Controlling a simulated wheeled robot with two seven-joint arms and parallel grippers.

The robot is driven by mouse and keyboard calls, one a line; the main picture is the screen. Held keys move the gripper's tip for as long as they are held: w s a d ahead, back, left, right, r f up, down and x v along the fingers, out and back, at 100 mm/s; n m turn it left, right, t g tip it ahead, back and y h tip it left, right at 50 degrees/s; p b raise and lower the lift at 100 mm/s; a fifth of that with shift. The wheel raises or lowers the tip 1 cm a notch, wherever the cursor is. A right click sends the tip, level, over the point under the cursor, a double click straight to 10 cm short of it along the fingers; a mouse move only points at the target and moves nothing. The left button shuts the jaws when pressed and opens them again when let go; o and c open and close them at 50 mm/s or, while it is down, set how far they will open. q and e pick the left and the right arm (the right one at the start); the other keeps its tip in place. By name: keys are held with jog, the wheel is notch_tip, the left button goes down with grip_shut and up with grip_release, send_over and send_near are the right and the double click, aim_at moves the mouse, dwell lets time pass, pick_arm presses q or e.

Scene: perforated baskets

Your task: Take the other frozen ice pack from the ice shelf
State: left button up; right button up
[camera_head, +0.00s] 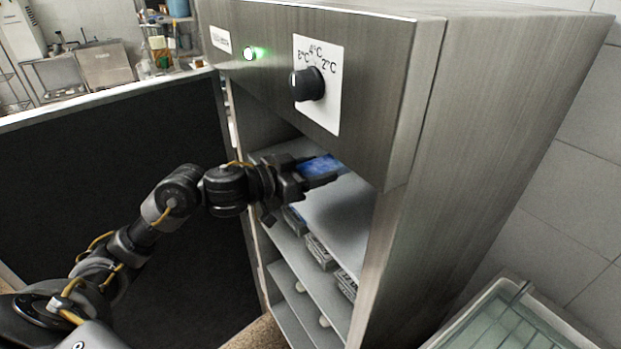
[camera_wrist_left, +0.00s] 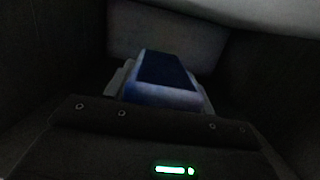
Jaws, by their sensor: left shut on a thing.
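A blue ice pack (camera_head: 322,165) is at the top shelf (camera_head: 345,208) inside the open steel cabinet. My left gripper (camera_head: 312,180) reaches into the cabinet and is shut on the ice pack. In the left wrist view the ice pack (camera_wrist_left: 163,75) shows dark blue on top with a paler front edge, just ahead of the gripper body. That view is dark, and the fingertips are hard to make out. I cannot tell whether the pack touches the shelf. My right gripper is in neither view.
The cabinet front has a temperature knob (camera_head: 308,84) and a lit green button (camera_head: 249,54) above the opening. Lower shelves hold several grey items (camera_head: 320,252). A dark panel (camera_head: 130,190) stands at left. A glass-topped container (camera_head: 520,325) is at bottom right.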

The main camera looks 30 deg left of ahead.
pick_arm(q)
jog(key=s+d+r+p, duration=0.3)
jog(key=s+d+p, duration=0.3)
jog(key=p, duration=0.1)
jog(key=shift+s+r, duration=0.2)
jog(key=shift+r, duration=0.15)
